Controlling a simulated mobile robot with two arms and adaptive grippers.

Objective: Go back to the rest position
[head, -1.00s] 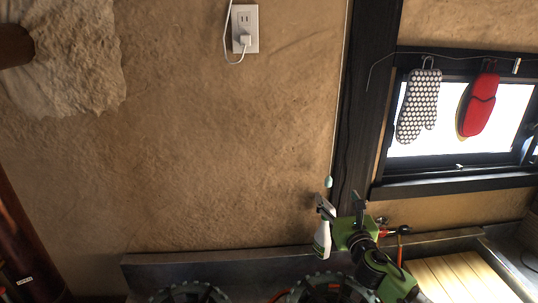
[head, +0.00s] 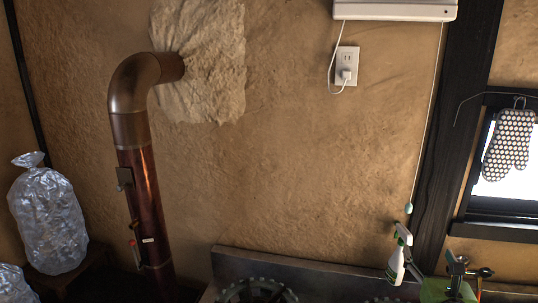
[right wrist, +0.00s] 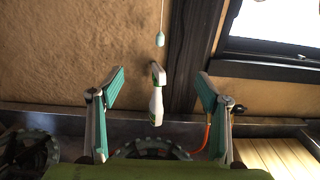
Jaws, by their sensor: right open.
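My right gripper (head: 457,268) shows at the lower right of the head view, partly cut off by the bottom edge. In the right wrist view, its two fingers (right wrist: 160,88) are wide apart with nothing gripped. A white and green spray bottle (head: 398,256) stands upright near the wall, just left of the right gripper in the head view. In the right wrist view the bottle (right wrist: 156,97) shows beyond the gap between the fingers, touching neither. My left gripper is in neither current view.
Stove burners (head: 258,291) line the bottom edge before a dark metal backsplash (head: 290,267). A copper stovepipe (head: 142,190) rises at left beside shiny filled bags (head: 48,220). A wall outlet (head: 346,66) and a polka-dot mitt (head: 509,145) hang higher up.

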